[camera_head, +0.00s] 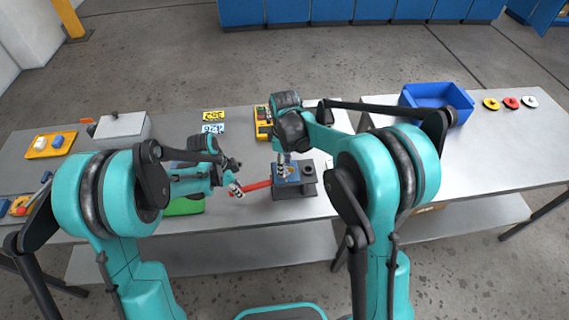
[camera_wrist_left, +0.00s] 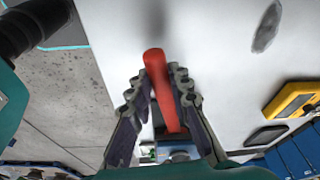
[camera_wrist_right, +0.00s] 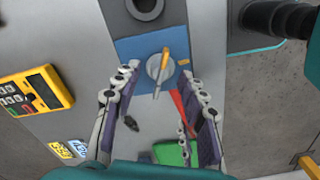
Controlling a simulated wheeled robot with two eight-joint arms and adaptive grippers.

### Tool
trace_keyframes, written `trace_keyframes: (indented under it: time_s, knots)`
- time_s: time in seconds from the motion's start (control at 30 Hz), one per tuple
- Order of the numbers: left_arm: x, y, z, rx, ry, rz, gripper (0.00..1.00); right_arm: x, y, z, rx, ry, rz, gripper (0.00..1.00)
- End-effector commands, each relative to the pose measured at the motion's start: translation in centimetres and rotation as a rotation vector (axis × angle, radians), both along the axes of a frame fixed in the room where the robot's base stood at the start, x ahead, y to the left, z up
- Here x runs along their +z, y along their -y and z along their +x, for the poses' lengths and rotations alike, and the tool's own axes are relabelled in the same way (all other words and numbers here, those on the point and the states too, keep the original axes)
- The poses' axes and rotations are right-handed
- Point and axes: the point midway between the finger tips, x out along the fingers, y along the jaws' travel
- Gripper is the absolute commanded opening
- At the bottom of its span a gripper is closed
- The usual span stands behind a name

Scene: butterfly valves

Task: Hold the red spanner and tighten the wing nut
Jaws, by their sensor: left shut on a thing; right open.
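The red spanner (camera_head: 257,186) points from my left gripper (camera_head: 236,189) toward the dark fixture block (camera_head: 295,189) on the grey table. In the left wrist view the red handle (camera_wrist_left: 158,90) lies between the fingers of my left gripper (camera_wrist_left: 158,88), shut on it. My right gripper (camera_head: 283,168) is over the block. In the right wrist view the block's blue plate (camera_wrist_right: 135,48) carries a round silver part with an orange-yellow wing nut (camera_wrist_right: 165,58). My open, empty right gripper (camera_wrist_right: 160,95) has its fingers apart, just short of the nut in the picture. The spanner's far end is partly hidden.
A yellow meter (camera_head: 263,122) and two number plates (camera_head: 213,121) lie behind. A green item (camera_head: 184,207) lies at the front edge. A grey box (camera_head: 121,128) and yellow tray (camera_head: 51,145) are left; a blue bin (camera_head: 437,99) is right.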

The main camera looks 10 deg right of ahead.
Motion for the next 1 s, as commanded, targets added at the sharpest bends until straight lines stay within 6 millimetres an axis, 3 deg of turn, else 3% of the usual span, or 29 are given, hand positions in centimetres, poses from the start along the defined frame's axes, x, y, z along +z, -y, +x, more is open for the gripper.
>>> trace_keyframes:
  time_s: [0.2, 0.37, 0.77, 1.0]
  knots:
    - [-0.01, -0.01, 0.00, 0.000, 0.000, 0.000, 0.00, -0.03, 0.00, -0.01, 0.000, 0.000, 0.000, 0.42]
    - [-0.01, -0.01, 0.00, 0.000, 0.000, 0.000, 0.00, -0.02, 0.00, -0.01, 0.000, 0.000, 0.000, 0.00]
    - [-0.01, -0.01, 0.00, 0.000, 0.000, 0.000, 0.00, -0.01, 0.00, 0.00, -0.035, 0.000, 0.000, 0.00]
    - [-0.01, -0.01, 0.00, 0.000, 0.000, 0.000, 0.00, -0.01, 0.02, 0.05, -0.168, -0.001, 0.000, 0.00]
